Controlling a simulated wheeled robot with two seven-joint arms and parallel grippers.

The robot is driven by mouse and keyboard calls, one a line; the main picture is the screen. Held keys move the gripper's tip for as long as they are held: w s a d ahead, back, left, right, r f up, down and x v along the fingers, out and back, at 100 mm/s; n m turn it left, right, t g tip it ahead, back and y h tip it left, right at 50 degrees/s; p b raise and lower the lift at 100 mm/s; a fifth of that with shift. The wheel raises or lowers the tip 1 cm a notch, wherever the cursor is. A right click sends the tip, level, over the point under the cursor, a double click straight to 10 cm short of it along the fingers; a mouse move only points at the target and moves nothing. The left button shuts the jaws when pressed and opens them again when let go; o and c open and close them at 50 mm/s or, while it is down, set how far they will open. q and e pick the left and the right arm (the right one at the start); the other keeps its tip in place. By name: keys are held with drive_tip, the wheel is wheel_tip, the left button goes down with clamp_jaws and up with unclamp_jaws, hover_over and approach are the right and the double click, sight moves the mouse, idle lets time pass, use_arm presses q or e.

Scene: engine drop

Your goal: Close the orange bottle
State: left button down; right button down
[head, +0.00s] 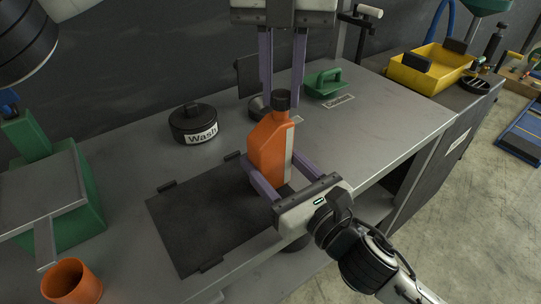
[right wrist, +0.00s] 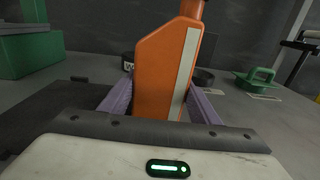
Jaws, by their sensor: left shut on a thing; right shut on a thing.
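The orange bottle (head: 268,150) stands upright at the right end of a dark mat on the grey workbench. A black cap (head: 281,100) sits at the top of its neck; I cannot tell how tightly it is seated. My left gripper (head: 282,106) reaches down from above, its purple fingers on both sides of the cap, shut on it. My right gripper (head: 270,160) comes from the front and is shut on the bottle's body. The right wrist view shows the orange bottle (right wrist: 165,75) between the purple fingers, with its top cut off.
A black round "Wash" container (head: 194,124) stands behind left. A green machine (head: 60,200) and an orange cup (head: 72,282) are at the left. The dark mat (head: 195,225) is bare left of the bottle.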

use_arm(q)
drive_tip(key=m, duration=0.8)
drive_tip(key=c, duration=1.5)
unclamp_jaws()
drive_tip(key=shift+r, duration=2.25)
